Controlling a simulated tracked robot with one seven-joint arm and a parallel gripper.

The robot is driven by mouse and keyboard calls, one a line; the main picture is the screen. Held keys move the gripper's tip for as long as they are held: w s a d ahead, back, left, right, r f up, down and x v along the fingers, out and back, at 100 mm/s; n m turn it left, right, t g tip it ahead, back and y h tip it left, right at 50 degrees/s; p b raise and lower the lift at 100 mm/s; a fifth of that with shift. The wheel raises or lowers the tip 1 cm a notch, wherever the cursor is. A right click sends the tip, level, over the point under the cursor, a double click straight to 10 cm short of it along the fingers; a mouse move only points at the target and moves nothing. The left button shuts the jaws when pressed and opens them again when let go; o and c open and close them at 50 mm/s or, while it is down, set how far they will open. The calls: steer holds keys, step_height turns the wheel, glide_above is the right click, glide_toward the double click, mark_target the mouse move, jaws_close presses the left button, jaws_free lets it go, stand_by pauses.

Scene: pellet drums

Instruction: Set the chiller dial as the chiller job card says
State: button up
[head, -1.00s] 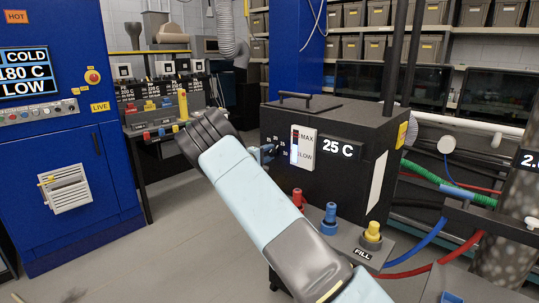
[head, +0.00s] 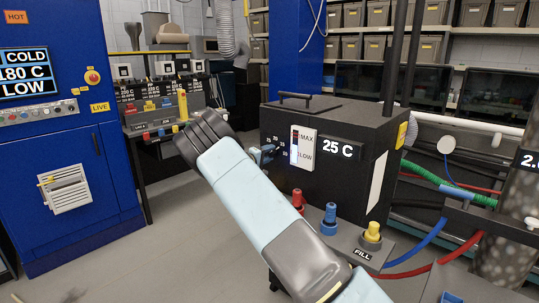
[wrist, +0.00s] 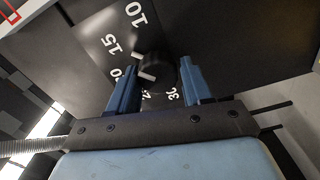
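The chiller (head: 335,180) is a black box with a lit readout (head: 342,148) showing 25 C. Its black dial (wrist: 158,73) shows in the wrist view, ringed by white numbers including 10, 15 and 30. White marks show at its left side, on the 15 to 20 side; I cannot tell the exact setting. My gripper (wrist: 160,75) is open, one blue finger on each side of the dial, with a gap to each. In the head view my gripper (head: 264,154) is at the chiller's front left. A white sheet (head: 377,186) on the chiller's side is unreadable; I cannot tell if it is the job card.
A MAX/LOW level gauge (head: 303,147) is right of the dial. Red, blue and yellow fittings (head: 371,234) stand on the ledge below, with hoses to the right. A blue cabinet (head: 85,150) stands at left. The floor (head: 150,255) between is clear.

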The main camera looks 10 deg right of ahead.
steer(key=o, duration=0.4)
steer(key=shift+a, duration=0.1)
steer(key=v, duration=1.3)
steer(key=shift+s+a+f, duration=0.1)
steer(key=shift+s+a, duration=0.1)
